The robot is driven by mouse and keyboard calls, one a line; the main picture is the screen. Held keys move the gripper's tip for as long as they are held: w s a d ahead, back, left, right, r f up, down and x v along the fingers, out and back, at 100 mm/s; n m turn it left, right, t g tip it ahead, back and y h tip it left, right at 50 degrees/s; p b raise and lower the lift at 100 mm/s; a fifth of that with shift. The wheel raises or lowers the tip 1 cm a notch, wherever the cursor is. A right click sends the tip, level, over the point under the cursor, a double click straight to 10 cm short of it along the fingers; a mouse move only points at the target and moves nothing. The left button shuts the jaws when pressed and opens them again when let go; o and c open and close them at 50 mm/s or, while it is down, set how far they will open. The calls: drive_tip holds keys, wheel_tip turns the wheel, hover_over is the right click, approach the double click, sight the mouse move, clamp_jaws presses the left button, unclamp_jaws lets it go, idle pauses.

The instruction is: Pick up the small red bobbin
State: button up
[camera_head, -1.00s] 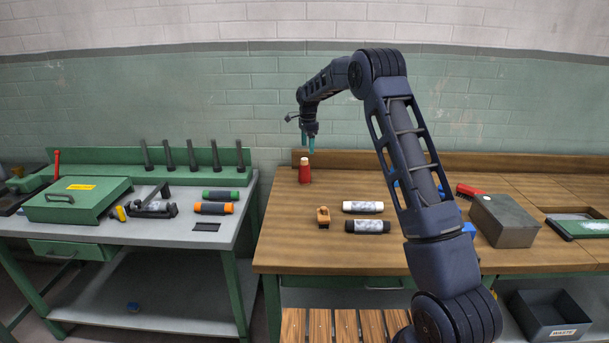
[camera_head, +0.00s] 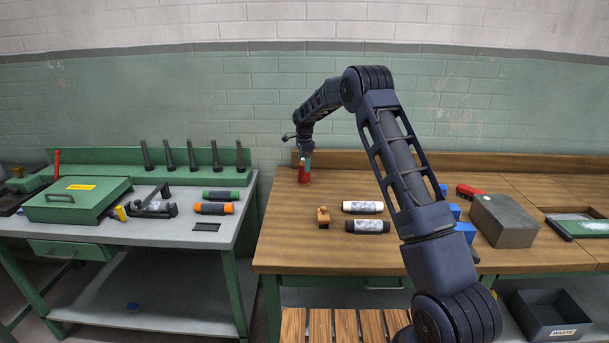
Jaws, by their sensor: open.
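The small red bobbin (camera_head: 304,175) stands upright near the back left corner of the wooden bench (camera_head: 275,236). My gripper (camera_head: 305,160) points down over it, with its teal fingertips at the height of the bobbin's top. The fingers cover part of the bobbin's upper end. The jaws are open. I cannot tell whether the fingers straddle the bobbin or touch it.
A small orange-brown block (camera_head: 323,218), a white roll (camera_head: 362,207) and a black roll (camera_head: 367,227) lie in front of the bobbin. Blue blocks (camera_head: 466,231) and a grey box (camera_head: 504,221) stand to the right. A raised wooden back edge (camera_head: 450,161) runs behind.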

wheel_tip(320, 180, down, 4)
drive_tip(key=shift+r, duration=0.2)
drive_tip(key=shift+c, duration=0.2)
drive_tip(key=c, duration=1.1)
